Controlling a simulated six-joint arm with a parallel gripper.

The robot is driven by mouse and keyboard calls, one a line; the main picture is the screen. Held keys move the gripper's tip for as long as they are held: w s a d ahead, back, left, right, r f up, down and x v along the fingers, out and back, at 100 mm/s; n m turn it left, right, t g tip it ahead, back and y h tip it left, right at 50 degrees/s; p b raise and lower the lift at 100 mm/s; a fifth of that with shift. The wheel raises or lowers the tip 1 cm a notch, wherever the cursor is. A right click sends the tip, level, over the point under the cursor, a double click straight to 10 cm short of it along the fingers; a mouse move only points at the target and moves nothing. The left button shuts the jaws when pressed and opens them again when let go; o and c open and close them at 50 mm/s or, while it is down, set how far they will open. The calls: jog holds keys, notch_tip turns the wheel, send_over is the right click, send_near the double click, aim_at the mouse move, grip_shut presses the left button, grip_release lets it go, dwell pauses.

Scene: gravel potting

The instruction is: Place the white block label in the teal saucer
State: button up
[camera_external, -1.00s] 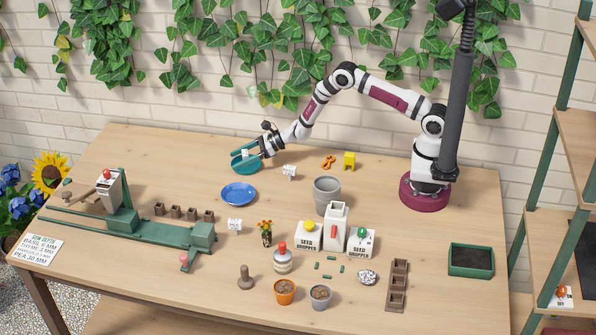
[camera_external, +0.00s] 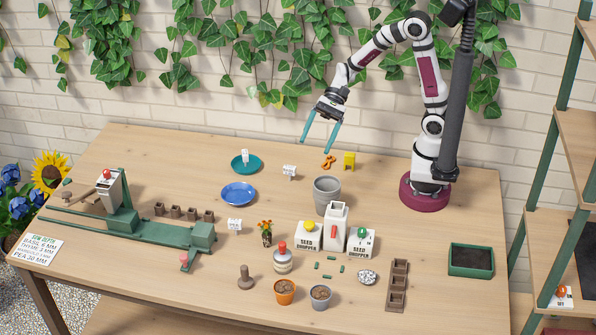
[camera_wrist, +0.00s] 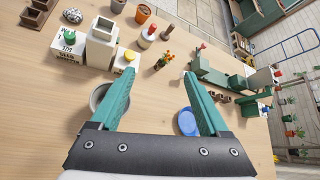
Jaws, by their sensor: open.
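The teal saucer (camera_external: 246,167) lies at the back of the table, left of centre. A small white block label (camera_external: 245,156) stands upright in it. Two other small white labels stand on the table: one (camera_external: 290,170) right of the saucer, and one (camera_external: 235,225) below the blue saucer. My gripper (camera_external: 318,146) is open and empty, raised above the back of the table to the right of the teal saucer. In the wrist view its teal fingers (camera_wrist: 152,88) are spread with nothing between them. The teal saucer is not visible in the wrist view.
A blue saucer (camera_external: 239,194) lies in front of the teal one. A grey pot (camera_external: 327,190), orange figure (camera_external: 328,162) and small yellow chair-like thing (camera_external: 349,160) are near my gripper. White seed hoppers (camera_external: 308,237) stand mid-table. A green rig (camera_external: 150,232) fills the left side.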

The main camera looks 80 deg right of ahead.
jog(key=s+n+g+h, duration=0.3)
jog(key=s+n, duration=0.2)
jog(key=s, duration=0.5)
jog(key=s+d+f+n+h, duration=0.1)
jog(key=s+d+n+h, duration=0.3)
jog(key=s+d, duration=0.5)
jog(key=shift+s+n+h, duration=0.4)
jog(key=shift+s+h, duration=0.4)
jog(key=shift+h, duration=0.3)
